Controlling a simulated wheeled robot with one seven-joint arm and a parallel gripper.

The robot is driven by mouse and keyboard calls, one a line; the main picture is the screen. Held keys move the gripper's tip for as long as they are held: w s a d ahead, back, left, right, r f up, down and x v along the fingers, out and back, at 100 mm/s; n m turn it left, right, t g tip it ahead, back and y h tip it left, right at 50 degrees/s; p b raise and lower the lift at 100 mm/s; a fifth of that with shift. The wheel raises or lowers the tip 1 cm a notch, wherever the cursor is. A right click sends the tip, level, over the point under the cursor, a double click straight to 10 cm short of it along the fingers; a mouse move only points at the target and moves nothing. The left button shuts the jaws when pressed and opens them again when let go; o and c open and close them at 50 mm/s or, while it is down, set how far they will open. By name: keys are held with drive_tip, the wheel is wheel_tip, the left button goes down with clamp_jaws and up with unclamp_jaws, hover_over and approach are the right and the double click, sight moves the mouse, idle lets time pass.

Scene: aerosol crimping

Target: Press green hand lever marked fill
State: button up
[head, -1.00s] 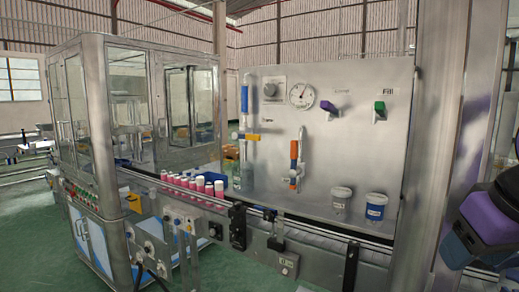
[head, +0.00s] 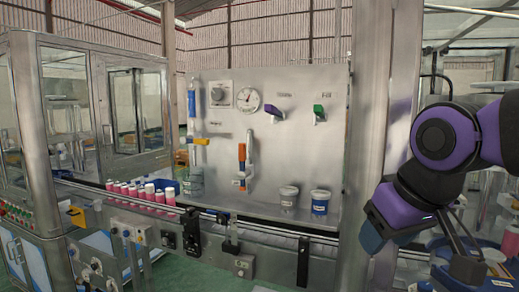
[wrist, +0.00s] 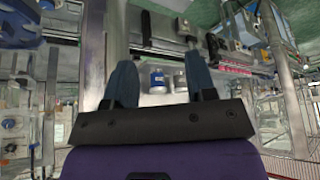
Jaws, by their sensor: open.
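The green hand lever (head: 319,113) sits under the "Fill" label at the upper right of the grey metal panel (head: 270,155) in the head view. Its handle points up and to the left. A purple lever (head: 276,111) is to its left under another label too blurred to read. My gripper (wrist: 161,82) is open and empty in the wrist view, its two blue-grey fingers apart. I cannot make out the green lever in the wrist view.
A steel post (head: 378,110) stands between the panel and my arm. Two lidded jars (head: 320,203) stand below the levers. An orange-handled valve (head: 242,155), a gauge (head: 248,99) and pink cans (head: 150,193) on the conveyor are further left.

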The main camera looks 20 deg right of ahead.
drive_tip(key=shift+r, duration=0.1)
drive_tip(key=c, duration=0.4)
drive_tip(key=shift+w+r, duration=0.2)
drive_tip(key=shift+r, duration=0.15)
drive_tip(key=c, duration=0.3)
drive_tip(key=w+r+m+g, duration=0.1)
drive_tip(key=w+r+m, duration=0.1)
drive_tip(key=w+r, duration=0.4)
drive_tip(key=w+r+m+g+h, duration=0.1)
drive_tip(key=w+r+m, duration=0.2)
drive_tip(key=w+r, duration=0.4)
drive_tip(key=w+r+m+g, duration=0.1)
drive_tip(key=w+r, duration=0.5)
drive_tip(key=r, duration=1.4)
drive_tip(key=shift+w+a+r+m, duration=0.15)
drive_tip(key=shift+w+m, duration=0.25)
drive_tip(key=shift+m, duration=0.3)
clamp_jaws()
drive_tip(key=shift+w+r, duration=0.3)
drive_tip(key=shift+r, duration=0.25)
